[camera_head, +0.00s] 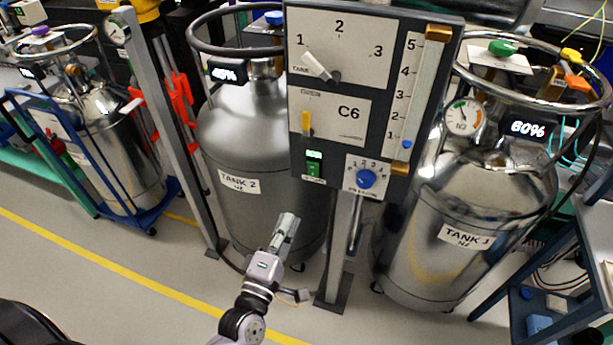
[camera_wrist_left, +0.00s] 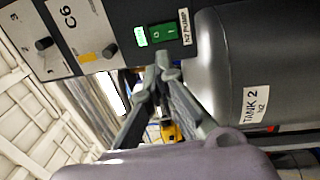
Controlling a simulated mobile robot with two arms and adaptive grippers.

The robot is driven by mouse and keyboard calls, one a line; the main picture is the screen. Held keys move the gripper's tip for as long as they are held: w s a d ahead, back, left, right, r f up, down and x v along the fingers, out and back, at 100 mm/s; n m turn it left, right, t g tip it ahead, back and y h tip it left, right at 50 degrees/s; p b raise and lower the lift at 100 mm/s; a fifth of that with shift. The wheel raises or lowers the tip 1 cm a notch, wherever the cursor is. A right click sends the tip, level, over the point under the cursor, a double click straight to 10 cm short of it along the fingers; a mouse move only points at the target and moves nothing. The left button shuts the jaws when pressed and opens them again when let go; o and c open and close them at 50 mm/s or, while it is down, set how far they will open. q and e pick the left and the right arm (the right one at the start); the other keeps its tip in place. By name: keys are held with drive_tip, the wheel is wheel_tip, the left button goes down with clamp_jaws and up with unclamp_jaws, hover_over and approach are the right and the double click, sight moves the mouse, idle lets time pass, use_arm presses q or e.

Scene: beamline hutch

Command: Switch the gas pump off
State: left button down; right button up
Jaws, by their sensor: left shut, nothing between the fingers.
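The gas pump switch is a green rocker (camera_head: 314,170) at the lower left of the grey control panel (camera_head: 298,110). A small lit green display (camera_head: 314,155) sits just above it. In the left wrist view the green rocker (camera_wrist_left: 165,37) is near the top, beside a label reading "N2 PUMP" (camera_wrist_left: 185,27). My left gripper (camera_head: 288,220) is shut and empty, below and slightly left of the switch in the head view. In the wrist view its fingertips (camera_wrist_left: 163,60) appear just below the rocker; I cannot tell any contact. My right gripper is not in view.
Tank 2 (camera_head: 240,140) stands behind left, tank 1 (camera_head: 450,200) at right. The panel's post (camera_head: 338,250) stands below it.

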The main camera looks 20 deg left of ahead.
sight(311, 167)
use_arm(q)
drive_tip(key=w+p, duration=0.1)
drive_tip(key=w, duration=0.3)
drive_tip(key=w+r, duration=0.1)
drive_tip(key=w, duration=0.3)
drive_tip(key=w+p, duration=0.1)
drive_tip(key=w, duration=0.3)
drive_tip(key=shift+w+d+r+p, duration=0.1)
drive_tip(key=shift+d+r+p, duration=0.15)
drive_tip(key=shift+r+p, duration=0.1)
drive_tip(key=shift+w, duration=0.6)
drive_tip(key=shift+w+r, duration=0.15)
drive_tip(key=shift+w, duration=0.1)
drive_tip(key=shift+s, duration=0.15)
